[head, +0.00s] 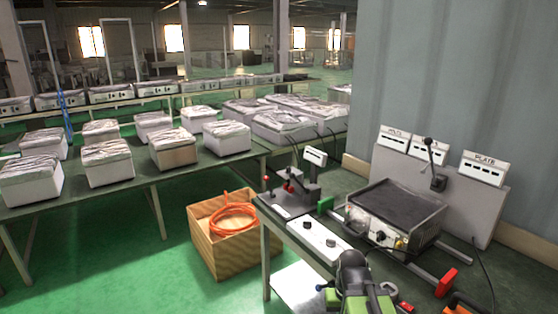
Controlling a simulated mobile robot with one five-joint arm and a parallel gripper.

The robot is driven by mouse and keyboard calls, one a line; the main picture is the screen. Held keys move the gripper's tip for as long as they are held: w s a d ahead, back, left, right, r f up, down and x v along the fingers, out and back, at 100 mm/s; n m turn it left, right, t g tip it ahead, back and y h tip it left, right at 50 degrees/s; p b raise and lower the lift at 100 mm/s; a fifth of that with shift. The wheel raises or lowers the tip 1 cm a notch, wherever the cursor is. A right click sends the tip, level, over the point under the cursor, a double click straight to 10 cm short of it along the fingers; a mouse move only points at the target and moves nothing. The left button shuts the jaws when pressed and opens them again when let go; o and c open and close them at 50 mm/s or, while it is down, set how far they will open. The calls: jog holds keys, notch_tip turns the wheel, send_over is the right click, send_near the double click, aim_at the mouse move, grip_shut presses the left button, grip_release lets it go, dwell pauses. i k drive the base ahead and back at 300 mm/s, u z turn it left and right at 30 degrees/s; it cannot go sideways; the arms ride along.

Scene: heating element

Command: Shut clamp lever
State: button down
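A lever (430,153) with a black knob stands upright on a dark bracket at the grey back panel, behind the heating plate unit. A small dark clamp-like fixture (292,190) with red-tipped parts sits at the left end of the workbench (331,229). I cannot tell for sure which of these carries the clamp lever. A green and dark grey mechanism (362,284), possibly part of my arm, shows at the bottom centre. No gripper fingers can be made out, and nothing visible touches either lever.
A heating plate unit (393,216) sits on the bench between rails with green and red (446,282) end blocks. A white control box (318,240) lies at the front edge. A wooden crate (213,247) with orange hose stands on the floor. Tables with white boxes fill the left.

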aim_at(266, 178)
jog(key=u, duration=0.45)
jog(key=i, duration=1.7)
jog(key=u, duration=1.7)
jog(key=i, duration=1.25)
jog(key=k, duration=0.6)
jog(key=u, duration=0.15)
